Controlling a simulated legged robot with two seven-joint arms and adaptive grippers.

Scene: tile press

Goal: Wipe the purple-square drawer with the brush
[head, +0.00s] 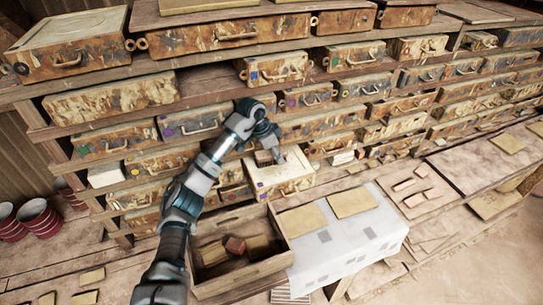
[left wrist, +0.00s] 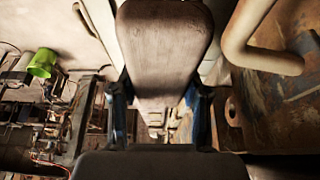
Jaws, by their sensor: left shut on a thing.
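My left gripper (head: 268,142) is in front of the shelf, at a pale drawer (head: 292,178) that stands out from its row. A small purple mark (head: 260,186) shows on that drawer's front; another purple mark (head: 290,103) is on a rusty drawer higher up. The gripper is shut on the brush, whose brown block (head: 264,157) shows small below it. In the left wrist view the worn brush block (left wrist: 165,45) fills the space between the fingers (left wrist: 157,110). A curved handle (left wrist: 268,58) and a rusty drawer face (left wrist: 285,105) are close on the right. Bristle contact is hidden. My right gripper is not in view.
An open wooden box (head: 282,262) with several blocks stands below the gripper. A white-covered stand (head: 345,240) with two tan tiles is to its right. Rows of rusty drawers with handles surround the arm. Red-brown pots (head: 38,218) stand at far left.

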